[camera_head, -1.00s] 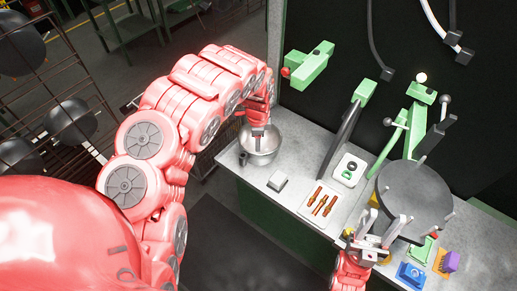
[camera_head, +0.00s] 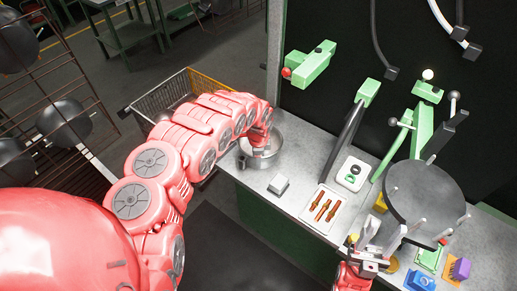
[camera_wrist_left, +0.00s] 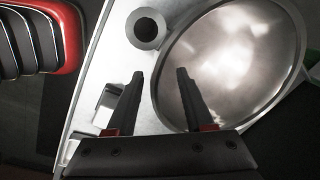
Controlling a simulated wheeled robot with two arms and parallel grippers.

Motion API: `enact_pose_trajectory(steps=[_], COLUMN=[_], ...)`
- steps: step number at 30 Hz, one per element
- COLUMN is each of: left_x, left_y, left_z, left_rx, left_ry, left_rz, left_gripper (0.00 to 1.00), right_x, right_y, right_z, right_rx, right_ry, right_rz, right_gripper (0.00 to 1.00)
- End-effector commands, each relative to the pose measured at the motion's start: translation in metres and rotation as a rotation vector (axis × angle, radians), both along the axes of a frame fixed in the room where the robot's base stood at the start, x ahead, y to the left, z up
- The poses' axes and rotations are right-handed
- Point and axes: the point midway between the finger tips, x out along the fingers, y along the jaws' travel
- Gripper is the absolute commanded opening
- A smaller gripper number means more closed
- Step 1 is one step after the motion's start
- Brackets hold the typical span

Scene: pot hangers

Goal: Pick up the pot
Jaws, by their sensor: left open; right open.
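The pot (camera_head: 274,157) is a shiny round metal vessel on the left end of the grey worktop. My left arm covers part of it in the head view. In the left wrist view the pot (camera_wrist_left: 235,60) fills the upper right, with a dark round part (camera_wrist_left: 147,29) beside its rim, perhaps its handle. My left gripper (camera_wrist_left: 157,75) is open, with one finger over the pot's edge and the other left of it. I cannot tell whether they touch. My right gripper (camera_head: 378,232) is open and empty near the dark round disc.
Green brackets (camera_head: 310,64) stand near the back. A wire basket (camera_head: 165,92) and rack with dark pans (camera_head: 64,121) are left.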

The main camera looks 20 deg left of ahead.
Motion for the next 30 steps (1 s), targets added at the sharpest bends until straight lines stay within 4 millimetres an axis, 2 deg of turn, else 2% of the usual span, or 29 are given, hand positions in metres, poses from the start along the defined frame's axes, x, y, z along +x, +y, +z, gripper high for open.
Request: enact_pose_trajectory(steps=[6,13,25,30], left_x=[0.000,0.003,0.003,0.003], left_y=[0.000,-0.001,0.002,0.002], left_z=[-0.019,-0.038,-0.042,-0.042], left_rx=[-0.001,-0.003,0.002,0.002], left_ry=[0.002,-0.001,0.001,0.001], left_rz=[0.001,0.001,0.000,0.000], left_gripper=[0.53,0.53,0.53,0.22], right_x=[0.000,0.000,0.000,0.000], right_y=[0.000,0.000,0.000,0.000], right_z=[0.016,0.017,0.017,0.017], right_rx=[0.000,0.000,0.000,0.000], right_ry=[0.000,0.000,0.000,0.000], right_rz=[0.000,0.000,0.000,0.000], right_gripper=[0.50,0.50,0.50,0.50])
